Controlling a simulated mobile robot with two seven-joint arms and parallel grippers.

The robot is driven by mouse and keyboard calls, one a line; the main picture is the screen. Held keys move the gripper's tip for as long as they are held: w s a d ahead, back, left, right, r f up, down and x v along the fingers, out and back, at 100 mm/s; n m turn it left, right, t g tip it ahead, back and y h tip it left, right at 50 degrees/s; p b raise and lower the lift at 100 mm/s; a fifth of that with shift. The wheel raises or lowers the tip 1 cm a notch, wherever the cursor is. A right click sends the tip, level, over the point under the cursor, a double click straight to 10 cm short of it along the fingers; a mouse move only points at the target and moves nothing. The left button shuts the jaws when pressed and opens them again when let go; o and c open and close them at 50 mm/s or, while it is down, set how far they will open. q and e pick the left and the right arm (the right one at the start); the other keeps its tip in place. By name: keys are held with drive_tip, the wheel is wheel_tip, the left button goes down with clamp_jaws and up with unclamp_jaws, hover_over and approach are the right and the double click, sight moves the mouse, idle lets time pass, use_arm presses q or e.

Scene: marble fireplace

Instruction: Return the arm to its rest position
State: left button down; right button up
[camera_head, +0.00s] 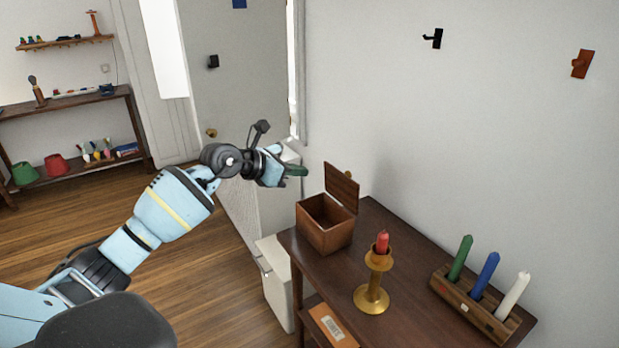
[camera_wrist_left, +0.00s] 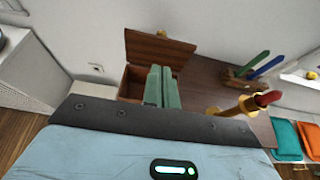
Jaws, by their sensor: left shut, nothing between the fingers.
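My left arm reaches in from the left in the head view. Its gripper (camera_head: 296,170) has green fingers, which are shut with nothing between them. It is in the air to the left of the open wooden box (camera_head: 325,225). In the left wrist view the shut green fingers (camera_wrist_left: 158,86) show in front of the box, whose raised lid (camera_wrist_left: 160,48) is behind them. My right gripper is not in view.
The dark table (camera_head: 415,300) bears the box, a brass candle holder (camera_head: 372,298) with a red candle (camera_head: 382,242), and a wooden block (camera_head: 468,303) with green, blue and white candles. A white cabinet (camera_head: 275,280) stands left of the table. Open wooden floor (camera_head: 215,270) lies further left.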

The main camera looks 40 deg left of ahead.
use_arm(q)
drive_tip(key=shift+s+a+r, duration=0.35)
drive_tip(key=shift+s+r, duration=0.4)
drive_tip(key=shift+s, duration=0.1)
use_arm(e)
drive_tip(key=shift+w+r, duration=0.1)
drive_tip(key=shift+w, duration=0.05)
use_arm(q)
drive_tip(key=shift+d, duration=0.1)
